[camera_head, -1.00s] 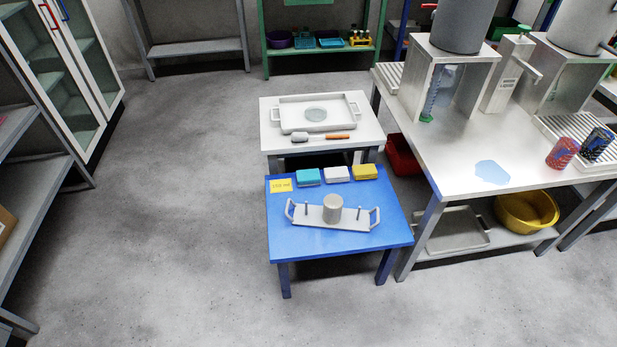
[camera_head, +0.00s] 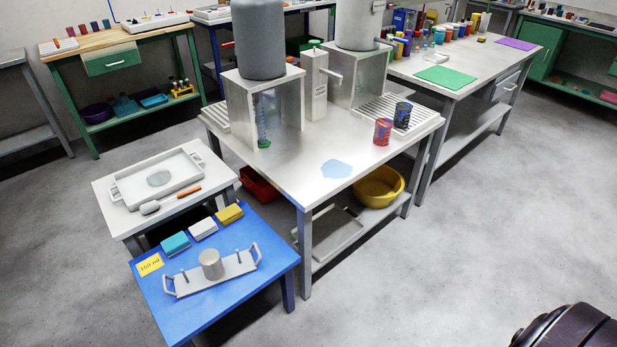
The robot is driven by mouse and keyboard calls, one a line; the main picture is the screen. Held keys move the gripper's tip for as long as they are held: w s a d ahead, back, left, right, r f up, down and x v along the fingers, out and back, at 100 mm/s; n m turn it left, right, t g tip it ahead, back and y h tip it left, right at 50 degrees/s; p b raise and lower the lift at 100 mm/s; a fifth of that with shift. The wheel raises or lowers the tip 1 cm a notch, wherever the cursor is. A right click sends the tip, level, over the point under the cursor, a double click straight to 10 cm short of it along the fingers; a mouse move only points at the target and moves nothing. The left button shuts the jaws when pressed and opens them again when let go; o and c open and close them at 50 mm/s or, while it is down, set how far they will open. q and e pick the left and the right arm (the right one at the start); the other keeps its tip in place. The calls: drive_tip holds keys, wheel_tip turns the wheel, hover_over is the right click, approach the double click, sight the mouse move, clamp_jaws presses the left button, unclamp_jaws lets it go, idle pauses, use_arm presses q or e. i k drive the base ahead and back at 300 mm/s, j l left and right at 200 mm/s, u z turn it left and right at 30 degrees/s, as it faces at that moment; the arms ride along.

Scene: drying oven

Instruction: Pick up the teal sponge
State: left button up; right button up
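The teal sponge (camera_head: 175,243) lies on the back part of the blue table (camera_head: 226,313), at the lower left of the head view. Neither of my grippers is in view.
A grey tray with handles and a cylinder (camera_head: 211,264) stands in front of the sponges. A white table with a tray (camera_head: 116,191) stands behind. A large metal table (camera_head: 284,173) stands to the right. Floor at right is open.

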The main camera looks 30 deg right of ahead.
sight(177, 243)
drive_tip(key=i+j+z, duration=0.1)
drive_tip(key=z, duration=0.45)
drive_tip(key=i+j+z, duration=0.2)
drive_tip(key=j+z, duration=0.2)
drive_tip(key=j, duration=0.5)
drive_tip(key=j+z, duration=0.35)
drive_tip(key=j, duration=0.6)
drive_tip(key=i+j, duration=0.1)
drive_tip(key=j, duration=1)
drive_tip(key=j+z, duration=0.1)
drive_tip(key=j, duration=1)
drive_tip(key=i, duration=0.05)
